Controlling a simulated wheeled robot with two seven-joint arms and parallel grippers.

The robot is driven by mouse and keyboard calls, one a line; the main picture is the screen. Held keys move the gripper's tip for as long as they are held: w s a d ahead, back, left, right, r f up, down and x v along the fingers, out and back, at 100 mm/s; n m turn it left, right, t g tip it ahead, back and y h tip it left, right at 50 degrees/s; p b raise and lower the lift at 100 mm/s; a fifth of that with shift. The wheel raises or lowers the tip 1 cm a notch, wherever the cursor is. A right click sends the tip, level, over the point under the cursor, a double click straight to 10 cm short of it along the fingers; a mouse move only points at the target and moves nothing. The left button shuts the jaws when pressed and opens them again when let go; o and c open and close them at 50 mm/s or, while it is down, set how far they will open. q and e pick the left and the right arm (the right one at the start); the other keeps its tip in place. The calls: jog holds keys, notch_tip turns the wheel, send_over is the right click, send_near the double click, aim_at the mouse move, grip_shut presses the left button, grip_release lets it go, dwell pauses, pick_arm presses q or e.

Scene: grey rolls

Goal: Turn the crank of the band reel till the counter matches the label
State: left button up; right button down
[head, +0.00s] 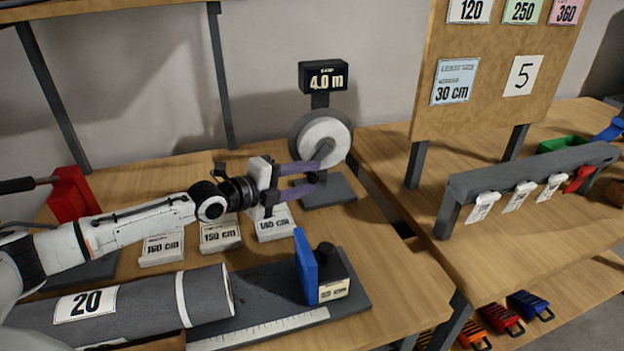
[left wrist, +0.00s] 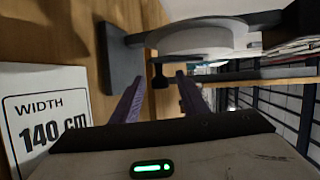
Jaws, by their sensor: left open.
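The band reel (head: 336,138) is a pale disc with a dark rim, on a dark grey foot at the back of the left table. Its grey crank (head: 324,150) is on the front of the disc. The counter (head: 323,77) above it reads 4.0 m. My left gripper (head: 311,178), with purple fingers, is open just left of and below the crank. In the left wrist view the gripper (left wrist: 160,79) points toward the reel (left wrist: 195,38), and a small dark piece shows between its fingertips; I cannot tell whether they touch it. My right gripper is out of view.
Width cards stand below my left arm, one reading 140 cm (head: 274,225). A grey roll (head: 135,305) labelled 20 lies in front, beside a blue-plated stop (head: 306,266). A board (head: 490,75) with cards, including 5, and a tag rail (head: 530,172) stand at right.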

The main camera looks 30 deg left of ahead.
pick_arm(q)
jog(key=shift+x, duration=0.85)
jog(key=shift+w, duration=0.2)
grip_shut()
jog(key=shift+s+r+p, duration=0.1)
jog(key=shift+r+p, duration=0.15)
jog(key=shift+p, duration=0.25)
jog(key=shift+s+a+r+m+g+y+p, duration=0.25)
jog(key=shift+r+g+y+p, duration=0.3)
jog(key=shift+g+p, duration=0.6)
jog(key=shift+s+a+r+m+g+y+p, duration=0.2)
jog(key=shift+r+m+g+y+p, duration=0.35)
jog(key=shift+p, duration=0.9)
jog(key=shift+s+a+r+m+g+y+p, duration=0.1)
jog(key=shift+s+a+r+g+y+p, duration=0.3)
jog(key=shift+g+p, duration=0.8)
jog(key=shift+w+d, duration=0.1)
jog(key=shift+d, duration=0.1)
